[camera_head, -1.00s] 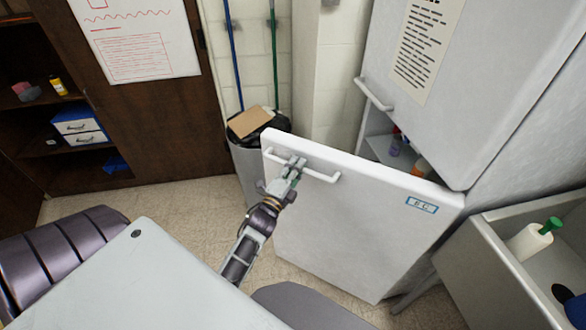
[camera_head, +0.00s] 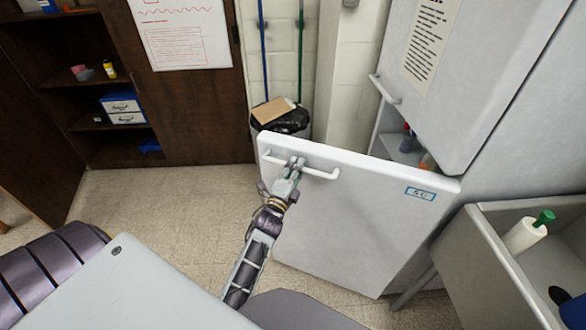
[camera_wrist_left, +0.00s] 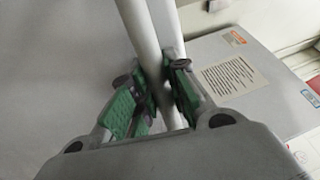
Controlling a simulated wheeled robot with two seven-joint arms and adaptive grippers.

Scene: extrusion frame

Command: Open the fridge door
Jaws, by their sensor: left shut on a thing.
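The fridge (camera_head: 510,110) is white, with an upper door that is closed and a lower fridge door (camera_head: 350,220) that stands well open, swung out toward me. Items on a shelf show in the gap behind it. The lower door has a white bar handle (camera_head: 322,174) near its top left edge. My left gripper (camera_head: 294,166) is shut on this handle. In the left wrist view the green-padded fingers (camera_wrist_left: 160,95) close around the white bar (camera_wrist_left: 145,40). My right gripper is not in view.
A bin with a black bag (camera_head: 285,120) and cardboard on it stands behind the open door. A sink (camera_head: 490,250) with a white bottle (camera_head: 527,232) is at the right. A dark cabinet (camera_head: 75,115) stands at the left. Bare floor (camera_head: 165,200) lies left of the door.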

